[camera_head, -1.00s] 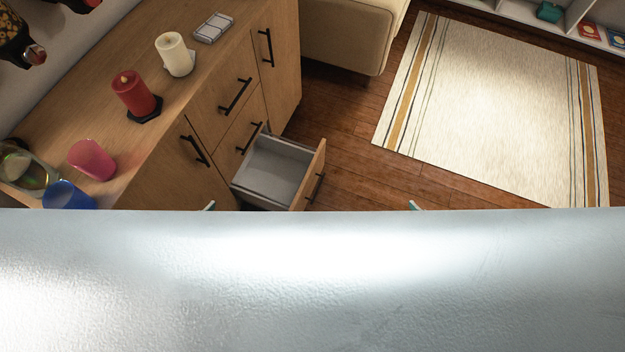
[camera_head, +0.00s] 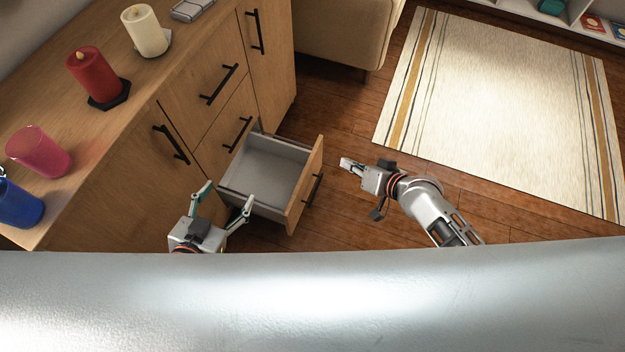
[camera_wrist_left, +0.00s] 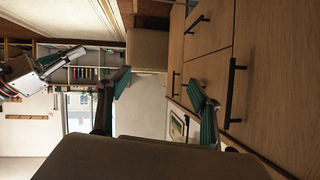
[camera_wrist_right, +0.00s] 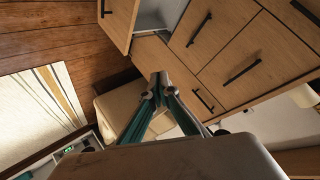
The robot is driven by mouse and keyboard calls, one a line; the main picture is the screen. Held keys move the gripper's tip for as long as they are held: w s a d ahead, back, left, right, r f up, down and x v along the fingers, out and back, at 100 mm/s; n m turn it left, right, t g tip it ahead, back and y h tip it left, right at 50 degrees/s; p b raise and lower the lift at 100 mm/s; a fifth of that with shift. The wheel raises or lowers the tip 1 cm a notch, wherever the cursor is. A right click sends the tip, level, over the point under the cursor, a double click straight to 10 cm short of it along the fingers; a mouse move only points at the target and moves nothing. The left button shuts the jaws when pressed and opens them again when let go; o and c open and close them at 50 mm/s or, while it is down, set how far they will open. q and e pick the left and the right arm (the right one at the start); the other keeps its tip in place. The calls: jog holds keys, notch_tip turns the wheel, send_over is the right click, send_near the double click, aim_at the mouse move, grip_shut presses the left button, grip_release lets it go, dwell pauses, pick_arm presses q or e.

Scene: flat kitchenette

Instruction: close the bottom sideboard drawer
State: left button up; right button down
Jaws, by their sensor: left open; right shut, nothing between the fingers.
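The bottom sideboard drawer (camera_head: 268,172) stands pulled out from the wooden sideboard (camera_head: 120,185) in the head view. It is grey inside and looks empty, with a dark handle (camera_head: 312,189) on its wooden front. It also shows in the right wrist view (camera_wrist_right: 120,22). My left gripper (camera_head: 226,193) is open and empty, near the drawer's near side in the picture. My right gripper (camera_head: 345,162) is shut and empty, over the floor to the right of the drawer front, apart from it. Whether my left finger touches the drawer side I cannot tell.
Candles and coloured glasses, among them a red candle (camera_head: 92,75) and a blue glass (camera_head: 20,203), stand on the sideboard top. A beige sofa (camera_head: 340,35) is beyond the sideboard. A striped rug (camera_head: 500,100) lies right on open wooden floor.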

jog(key=w+a+f+m+g+y+b, duration=0.1)
jog(key=w+f+m+g+b, duration=0.15)
jog(key=f+b, duration=0.6)
pick_arm(q)
jog(key=s+d+f+g+b, duration=0.1)
jog(key=s+d+f+b, duration=0.15)
jog(key=f, duration=0.85)
pick_arm(e)
jog(key=m+g+y+b, duration=0.1)
jog(key=m+g+b, duration=0.2)
jog(key=b, duration=0.2)
send_near(305, 178)
jog(key=shift+n, duration=0.25)
jog(key=x, duration=0.5)
jog(key=shift+d+f, duration=0.15)
jog(key=shift+f, duration=0.25)
jog(key=shift+a, duration=0.25)
pick_arm(q)
jog(key=shift+n+t+h, duration=0.3)
jog(key=shift+n+h, duration=0.4)
jog(key=d+r, duration=0.1)
jog(key=w+d+r, duration=0.1)
jog(key=r, duration=0.1)
jog(key=shift+d, duration=0.4)
pick_arm(e)
jog(key=shift+w+a, duration=0.15)
jog(key=shift+a, duration=0.05)
